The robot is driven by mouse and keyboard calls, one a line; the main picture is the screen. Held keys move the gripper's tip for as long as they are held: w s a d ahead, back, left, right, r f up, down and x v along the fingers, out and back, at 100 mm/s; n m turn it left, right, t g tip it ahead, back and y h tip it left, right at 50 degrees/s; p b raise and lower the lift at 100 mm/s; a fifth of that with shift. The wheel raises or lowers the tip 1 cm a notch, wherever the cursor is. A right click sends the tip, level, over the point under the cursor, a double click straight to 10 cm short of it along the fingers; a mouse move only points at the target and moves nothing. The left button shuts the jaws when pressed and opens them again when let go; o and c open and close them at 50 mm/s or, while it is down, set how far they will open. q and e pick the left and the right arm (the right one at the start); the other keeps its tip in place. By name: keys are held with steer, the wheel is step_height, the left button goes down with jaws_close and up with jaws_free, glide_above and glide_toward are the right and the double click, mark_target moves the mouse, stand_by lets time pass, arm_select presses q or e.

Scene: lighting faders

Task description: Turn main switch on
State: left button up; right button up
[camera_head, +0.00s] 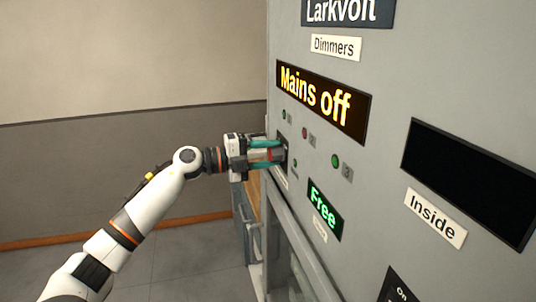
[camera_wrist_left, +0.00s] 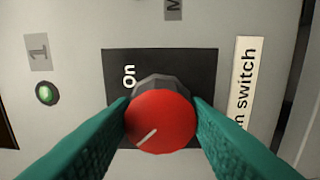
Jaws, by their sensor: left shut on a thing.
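The main switch is a red rotary knob (camera_wrist_left: 160,120) on a black plate (camera_wrist_left: 118,68) marked "On". A white line on its face runs toward the lower left in the left wrist view and does not point at the "On" mark. A white label reading "n switch" (camera_wrist_left: 243,80) is beside the plate, its start hidden by a finger. My left gripper (camera_head: 276,154) is shut on the knob, one teal finger on each side. In the head view the gripper mostly hides the switch. My right gripper is not in view.
Small numbered lamps (camera_head: 335,160) lie near the switch. A dark panel (camera_head: 470,183) is at right. Open floor (camera_head: 170,270) lies left of the cabinet.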

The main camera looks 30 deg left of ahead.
arm_select(q)
steer(key=m+b, duration=0.4)
steer(key=shift+f, duration=0.3)
steer(key=m+b, duration=0.4)
steer(key=shift+m, duration=0.4)
steer(key=m+b, duration=0.4)
steer(key=m, duration=0.1)
steer(key=shift+r+m+b, duration=0.15)
steer(key=shift+m+b, duration=0.9)
steer(key=shift+m, duration=0.95)
steer(key=o, duration=1)
steer(key=shift+r, duration=0.1)
steer(key=shift+c, duration=0.2)
